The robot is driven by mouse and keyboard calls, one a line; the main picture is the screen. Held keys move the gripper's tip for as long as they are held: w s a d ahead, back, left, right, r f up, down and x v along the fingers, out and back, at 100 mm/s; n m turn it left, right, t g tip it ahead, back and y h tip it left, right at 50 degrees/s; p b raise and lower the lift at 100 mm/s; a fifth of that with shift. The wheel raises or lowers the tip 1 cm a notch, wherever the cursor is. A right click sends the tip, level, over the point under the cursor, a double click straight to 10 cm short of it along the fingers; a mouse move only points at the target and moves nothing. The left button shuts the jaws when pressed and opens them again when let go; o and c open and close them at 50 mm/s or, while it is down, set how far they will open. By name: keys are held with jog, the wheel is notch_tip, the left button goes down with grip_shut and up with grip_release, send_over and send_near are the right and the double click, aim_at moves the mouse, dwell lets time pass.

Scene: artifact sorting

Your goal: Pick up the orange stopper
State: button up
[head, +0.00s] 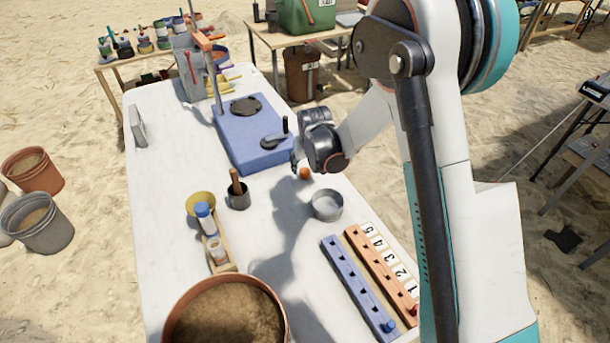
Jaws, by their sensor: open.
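The orange stopper (305,173) is a small round orange thing on the white table (160,240). It lies near the table's right edge, between the blue device and the grey round dish. My gripper (296,166) is just left of and above the stopper, pointing down, with its wrist up and to the right. The fingers are small and partly hidden in this view. I cannot tell whether they touch the stopper, but nothing shows held in them.
A blue device with a post (250,150) stands behind. A grey dish (327,205), a mortar with pestle (238,195), a bottle rack (220,255), blue and orange peg rails (360,285) and a soil bucket (225,312) stand nearer. The table's left side is mostly free.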

aim_at(305, 171)
jog(key=x, duration=0.1)
jog(key=b+x, duration=0.1)
jog(key=x, duration=0.1)
jog(key=b+x, duration=0.1)
jog(key=x, duration=0.1)
jog(key=shift+s+f, duration=0.15)
jog(key=shift+s, duration=0.15)
jog(key=c, duration=0.8)
